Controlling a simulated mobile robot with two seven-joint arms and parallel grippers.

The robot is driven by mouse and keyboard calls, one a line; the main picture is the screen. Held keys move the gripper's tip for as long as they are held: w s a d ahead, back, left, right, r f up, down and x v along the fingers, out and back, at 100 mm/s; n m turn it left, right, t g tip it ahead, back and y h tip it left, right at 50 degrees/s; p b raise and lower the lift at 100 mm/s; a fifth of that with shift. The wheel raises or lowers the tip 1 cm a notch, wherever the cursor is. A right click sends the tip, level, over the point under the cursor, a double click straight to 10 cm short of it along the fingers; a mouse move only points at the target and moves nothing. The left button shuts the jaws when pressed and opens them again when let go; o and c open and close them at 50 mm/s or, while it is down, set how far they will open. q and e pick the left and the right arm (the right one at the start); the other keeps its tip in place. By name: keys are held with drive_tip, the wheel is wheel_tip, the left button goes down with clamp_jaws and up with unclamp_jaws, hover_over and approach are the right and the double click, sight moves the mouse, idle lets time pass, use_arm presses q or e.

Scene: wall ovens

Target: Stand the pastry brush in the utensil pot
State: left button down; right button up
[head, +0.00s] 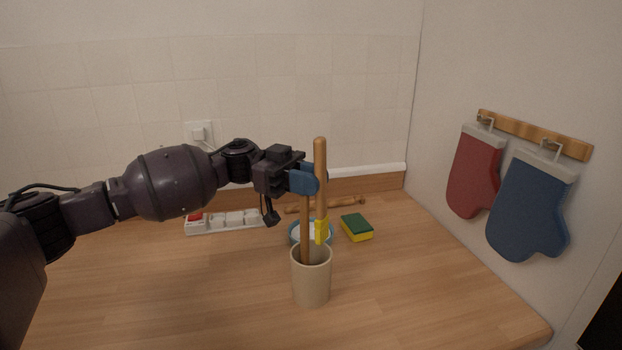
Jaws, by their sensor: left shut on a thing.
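The pastry brush (320,155) has a long pale wooden handle and a yellow end pointing down. It is nearly upright. My left gripper (308,180), with a blue finger showing, is shut on its handle. The yellow end shows at the back rim of the beige utensil pot (311,285); I cannot tell whether it is above the opening or just behind it. A darker wooden utensil handle (305,230) stands in the pot, its top hidden by the blue finger. My right gripper is not in view.
A blue-rimmed bowl (292,236) is behind the pot, partly hidden. A green and yellow sponge (357,227), a wooden rolling pin (347,202) and a white power strip (228,221) lie farther back. Red (473,172) and blue (530,208) mitts hang right. The front counter is clear.

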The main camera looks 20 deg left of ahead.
sight(301, 219)
use_arm(q)
drive_tip(key=shift+n, duration=0.3)
drive_tip(key=f, duration=0.6)
drive_tip(key=shift+s+f+b, duration=0.2)
drive_tip(key=shift+f+b, duration=0.15)
drive_tip(key=shift+f, duration=0.7)
drive_tip(key=shift+w+d+f, duration=0.1)
drive_tip(key=shift+w+f, duration=0.05)
drive_tip(key=shift+f, duration=0.15)
drive_tip(key=shift+w+a+f, duration=0.2)
drive_tip(key=shift+w+f, duration=0.15)
drive_tip(key=shift+f, duration=0.2)
drive_tip(key=c, duration=0.9)
unclamp_jaws()
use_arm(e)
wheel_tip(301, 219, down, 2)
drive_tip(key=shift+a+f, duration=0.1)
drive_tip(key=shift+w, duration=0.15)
